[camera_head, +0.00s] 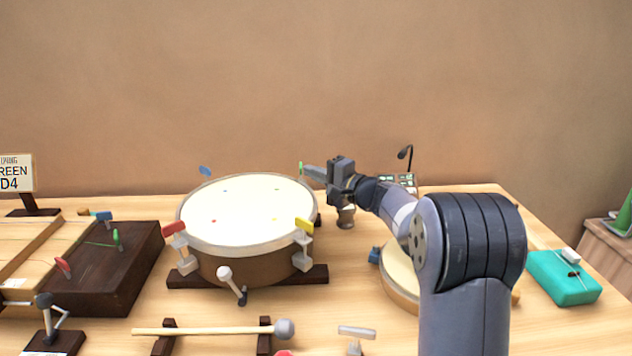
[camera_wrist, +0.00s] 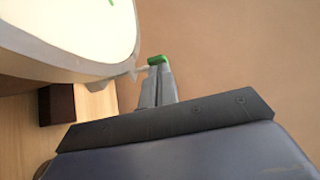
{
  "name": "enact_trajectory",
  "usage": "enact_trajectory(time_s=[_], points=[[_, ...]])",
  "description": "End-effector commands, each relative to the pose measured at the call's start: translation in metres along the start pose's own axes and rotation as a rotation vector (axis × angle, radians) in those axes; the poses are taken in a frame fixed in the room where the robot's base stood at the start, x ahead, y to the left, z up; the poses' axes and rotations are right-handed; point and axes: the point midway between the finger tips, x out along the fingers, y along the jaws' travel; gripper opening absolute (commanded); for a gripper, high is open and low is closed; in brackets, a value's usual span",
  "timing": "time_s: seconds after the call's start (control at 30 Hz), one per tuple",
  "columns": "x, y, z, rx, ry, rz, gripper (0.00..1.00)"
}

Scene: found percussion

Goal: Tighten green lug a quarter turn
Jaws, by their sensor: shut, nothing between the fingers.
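The drum (camera_head: 250,212) has a white head, a pale rim and a brown shell. The green lug (camera_head: 301,168) stands at the back right of its rim. In the wrist view the green lug (camera_wrist: 157,60) shows at the tips of my gripper, beside the drum rim (camera_wrist: 128,72). My gripper (camera_head: 312,172) points left at the lug, and its fingers are together with nothing between them. The fingers (camera_wrist: 157,88) hide part of the lug's lower side. I cannot tell whether they touch it. Red (camera_head: 174,228), yellow (camera_head: 304,225) and blue (camera_head: 205,171) lugs sit around the rim.
A mallet (camera_head: 215,330) lies on a dark rack in front of the drum. A dark wooden box with small pegs (camera_head: 110,270) stands at left. A smaller round drum (camera_head: 400,275) is partly behind my arm. A teal box (camera_head: 563,278) lies at right.

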Motion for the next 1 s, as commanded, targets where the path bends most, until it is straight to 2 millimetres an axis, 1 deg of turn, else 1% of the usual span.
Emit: enact_trajectory(time_s=[0.03,0.5,1.0], points=[[0.0,0.006,0.003,-0.004,-0.003,-0.002,0.0],[0.003,0.003,0.016,-0.001,-0.002,-0.001,0.0],[0.005,0.0,0.019,-0.001,-0.001,0.0,0.0]])
